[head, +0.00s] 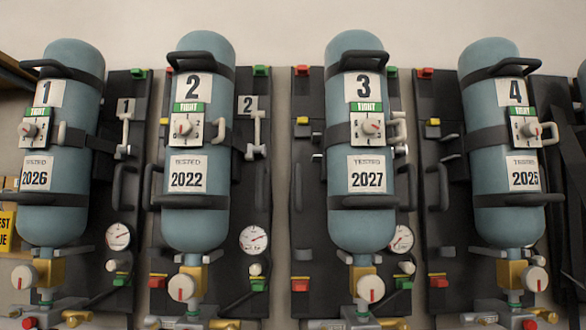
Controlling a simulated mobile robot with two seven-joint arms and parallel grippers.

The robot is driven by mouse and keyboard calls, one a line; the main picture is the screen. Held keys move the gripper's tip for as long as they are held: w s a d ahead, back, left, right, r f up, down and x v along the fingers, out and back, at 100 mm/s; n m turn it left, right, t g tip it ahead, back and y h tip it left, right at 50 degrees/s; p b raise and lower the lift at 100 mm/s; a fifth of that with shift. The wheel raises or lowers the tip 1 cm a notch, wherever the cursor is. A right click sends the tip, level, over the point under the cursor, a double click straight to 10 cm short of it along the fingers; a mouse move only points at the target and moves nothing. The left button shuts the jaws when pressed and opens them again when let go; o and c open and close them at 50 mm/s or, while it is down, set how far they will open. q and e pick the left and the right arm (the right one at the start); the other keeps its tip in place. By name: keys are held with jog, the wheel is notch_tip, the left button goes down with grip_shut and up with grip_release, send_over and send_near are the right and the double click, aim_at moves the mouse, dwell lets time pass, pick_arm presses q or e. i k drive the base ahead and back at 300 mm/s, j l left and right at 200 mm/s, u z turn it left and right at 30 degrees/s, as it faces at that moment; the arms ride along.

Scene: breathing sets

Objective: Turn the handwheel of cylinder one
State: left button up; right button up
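Cylinder one (62,130) is a blue-grey bottle at the far left. It hangs valve-down, strapped to a dark backplate (118,190), with labels reading 1, TIGHT and TESTED 2026. Below it, a round white handwheel (22,277) with a red mark sits at the left of a brass valve body (49,271). The red mark looks roughly upright. A gauge (118,237) is to the right of the valve. Neither of my grippers shows in the head view, and nothing touches the handwheel.
Cylinders two (200,140), three (358,140) and four (505,140) hang in a row to the right, with similar valves and knobs. A yellow sign (6,232) and a shelf are at the left edge. Black bars and brackets jut out around the cylinders.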

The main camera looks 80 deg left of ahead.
aim_at(24, 277)
jog(key=u, duration=3.85)
jog(key=z, duration=0.6)
jog(key=j+z, duration=0.3)
jog(key=z, duration=0.2)
jog(key=j+z, duration=0.5)
jog(key=k+j+z, duration=0.1)
jog(key=j+z, duration=0.4)
jog(key=j, duration=0.25)
jog(key=k+j+z, duration=0.1)
jog(key=j, duration=0.2)
jog(key=k+j, duration=0.1)
jog(key=j, duration=0.2)
jog(key=k+j+z, duration=0.15)
jog(key=j, duration=0.15)
jog(key=i, duration=0.05)
